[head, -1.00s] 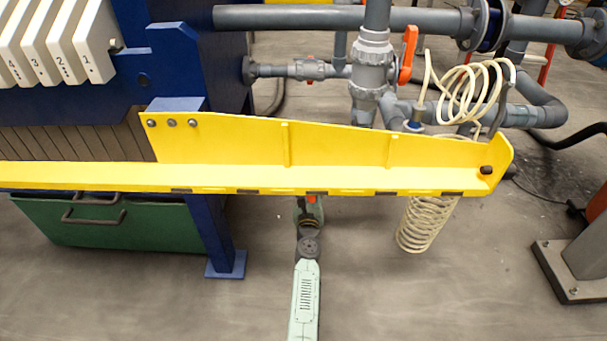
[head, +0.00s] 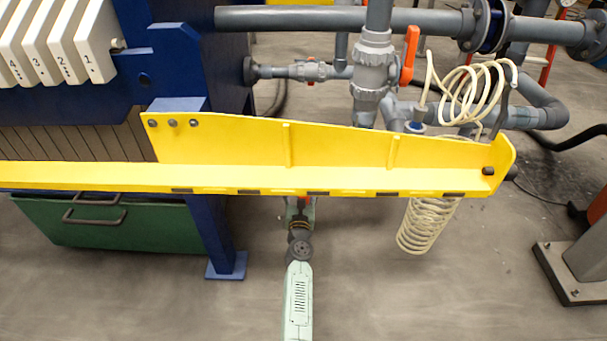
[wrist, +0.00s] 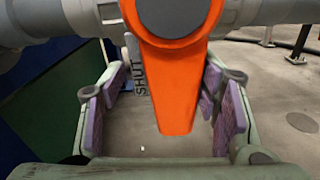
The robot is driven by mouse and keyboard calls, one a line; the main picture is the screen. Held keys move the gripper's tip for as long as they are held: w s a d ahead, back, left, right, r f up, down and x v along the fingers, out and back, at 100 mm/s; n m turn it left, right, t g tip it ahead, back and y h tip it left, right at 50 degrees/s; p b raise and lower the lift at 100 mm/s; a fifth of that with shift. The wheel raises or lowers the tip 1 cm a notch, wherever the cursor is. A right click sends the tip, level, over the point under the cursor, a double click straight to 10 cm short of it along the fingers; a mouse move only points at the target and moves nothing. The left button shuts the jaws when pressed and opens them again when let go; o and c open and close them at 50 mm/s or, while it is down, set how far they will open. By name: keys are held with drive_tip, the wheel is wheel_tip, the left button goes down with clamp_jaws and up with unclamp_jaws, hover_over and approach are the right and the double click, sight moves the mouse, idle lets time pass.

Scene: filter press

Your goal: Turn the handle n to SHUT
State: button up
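The orange handle (wrist: 174,85) hangs from a round grey hub on a grey pipe in the wrist view, its tip towards me. A grey plate with the word SHUT (wrist: 139,80) is just left of it. My gripper (wrist: 163,115) is open, with a purple-padded finger on each side of the handle. Gaps show between the pads and the handle, the left gap wider than the right. In the head view my gripper (head: 301,206) is mostly hidden under the yellow beam, with only a speck of orange showing there.
The yellow beam (head: 340,150) crosses above my arm. Another orange lever (head: 409,54) stands upright on a grey valve behind it. A cream coiled hose (head: 428,225) hangs right of my arm. A blue post (head: 215,235) stands to the left.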

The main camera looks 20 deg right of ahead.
sight(303, 193)
drive_tip(key=shift+s+d, duration=0.1)
drive_tip(key=shift+d, duration=0.1)
drive_tip(key=shift+s+a, duration=0.1)
drive_tip(key=shift+s, duration=0.3)
drive_tip(key=shift+p+v, duration=0.4)
drive_tip(key=shift+v, duration=2.65)
drive_tip(key=shift+r, duration=0.1)
